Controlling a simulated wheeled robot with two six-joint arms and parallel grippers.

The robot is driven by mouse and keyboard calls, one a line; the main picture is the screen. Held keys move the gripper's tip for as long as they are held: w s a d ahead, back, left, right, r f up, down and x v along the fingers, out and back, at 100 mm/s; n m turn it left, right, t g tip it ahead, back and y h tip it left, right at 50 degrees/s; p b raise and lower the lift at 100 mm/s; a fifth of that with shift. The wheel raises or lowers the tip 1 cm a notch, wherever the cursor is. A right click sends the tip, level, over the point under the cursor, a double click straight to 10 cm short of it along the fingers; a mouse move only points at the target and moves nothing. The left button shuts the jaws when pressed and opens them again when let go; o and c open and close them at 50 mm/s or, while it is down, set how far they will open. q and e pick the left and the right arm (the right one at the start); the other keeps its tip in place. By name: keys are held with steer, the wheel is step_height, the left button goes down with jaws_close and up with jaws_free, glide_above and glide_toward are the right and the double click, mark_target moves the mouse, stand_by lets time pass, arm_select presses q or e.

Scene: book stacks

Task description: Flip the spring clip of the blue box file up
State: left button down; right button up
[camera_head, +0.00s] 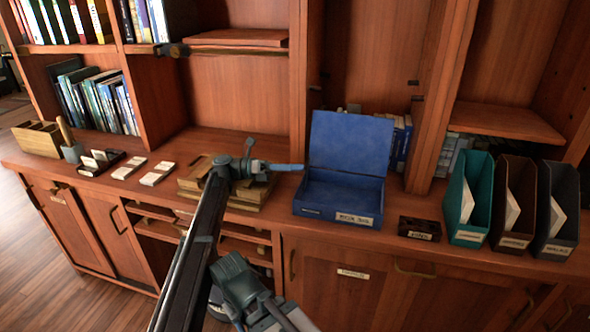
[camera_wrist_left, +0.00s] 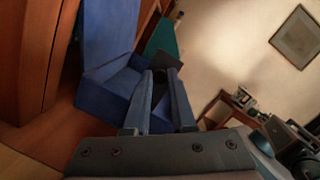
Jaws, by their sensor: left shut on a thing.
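The blue box file (camera_head: 337,195) stands on the counter with its lid (camera_head: 350,143) raised upright at the back. It also shows in the left wrist view (camera_wrist_left: 108,88), left of my fingers. My left gripper (camera_head: 298,167) reaches in from the left at the box's left side, above its rim. In the left wrist view its fingers (camera_wrist_left: 163,82) are close together on a dark flat piece (camera_wrist_left: 162,64), which looks like the spring clip. The clip cannot be made out in the head view.
A small dark block (camera_head: 420,229) and several upright magazine files (camera_head: 469,200) stand right of the box. Wooden pieces (camera_head: 245,192) lie to its left under my arm. A shelf upright (camera_head: 305,80) rises behind the gripper.

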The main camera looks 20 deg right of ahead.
arm_select(q)
steer(key=c, duration=0.7)
jaws_free()
steer(key=shift+a, duration=0.1)
steer(key=shift+c, duration=0.2)
steer(key=s+a+r+p, duration=0.2)
steer(key=s, duration=0.5)
steer(key=s+a+r+p, duration=0.3)
steer(key=s, duration=0.5)
steer(key=shift+a, duration=0.35)
